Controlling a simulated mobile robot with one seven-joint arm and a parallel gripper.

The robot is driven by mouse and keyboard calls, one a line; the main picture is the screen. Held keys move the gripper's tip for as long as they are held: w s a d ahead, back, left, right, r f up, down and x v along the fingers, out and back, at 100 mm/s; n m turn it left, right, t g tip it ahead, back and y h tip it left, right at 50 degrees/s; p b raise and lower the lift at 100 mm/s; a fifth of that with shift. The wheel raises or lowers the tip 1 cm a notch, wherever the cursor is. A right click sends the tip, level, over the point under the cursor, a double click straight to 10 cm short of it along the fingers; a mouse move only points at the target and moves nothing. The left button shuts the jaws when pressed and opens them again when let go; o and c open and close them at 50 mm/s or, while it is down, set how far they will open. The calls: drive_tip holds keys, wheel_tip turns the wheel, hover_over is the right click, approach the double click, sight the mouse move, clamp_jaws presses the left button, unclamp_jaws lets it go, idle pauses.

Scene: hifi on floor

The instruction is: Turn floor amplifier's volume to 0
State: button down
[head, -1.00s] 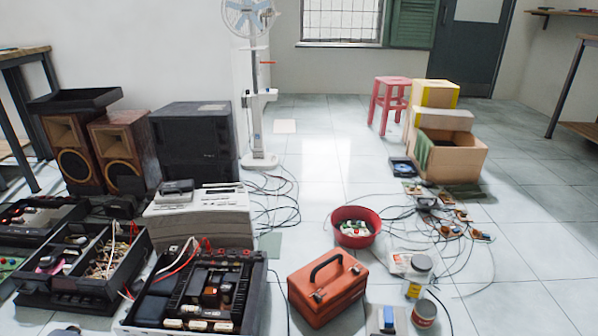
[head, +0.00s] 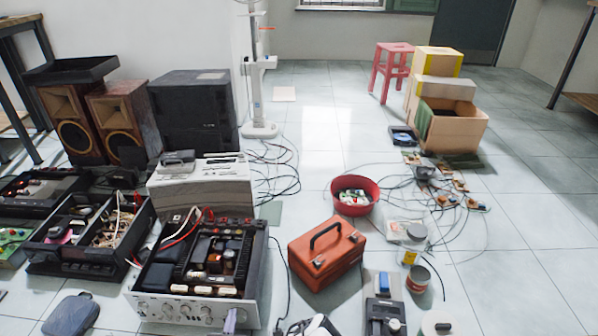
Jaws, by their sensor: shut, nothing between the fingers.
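The floor amplifier (head: 192,262) stands at the lower left in the head view, its top open over dark parts and boards. Its silver front panel (head: 190,310) faces me and carries a row of several knobs (head: 185,309) along the bottom of the picture. The numbers and pointer marks on the knobs are too small to read. A pale lilac object (head: 234,320) stands in front of the panel's right part and hides some of it; I cannot tell what it is. I cannot make out my gripper in this view.
An orange toolbox (head: 326,254) stands right of the amplifier, with a black cable between them. A grey pouch (head: 72,315) lies at the lower left. A black device (head: 384,318) and jars stand at the lower right. Open black units crowd the left.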

drive_tip(key=shift+a+f+p, duration=0.15)
drive_tip(key=shift+a+p, duration=0.2)
drive_tip(key=shift+a, duration=0.1)
idle(0.3)
drive_tip(key=shift+a+r+p, duration=0.15)
drive_tip(key=shift+r+p, duration=0.25)
drive_tip(key=shift+p, duration=0.25)
drive_tip(key=s+p, duration=0.3)
drive_tip(key=s, duration=0.3)
drive_tip(key=shift+a, duration=0.1)
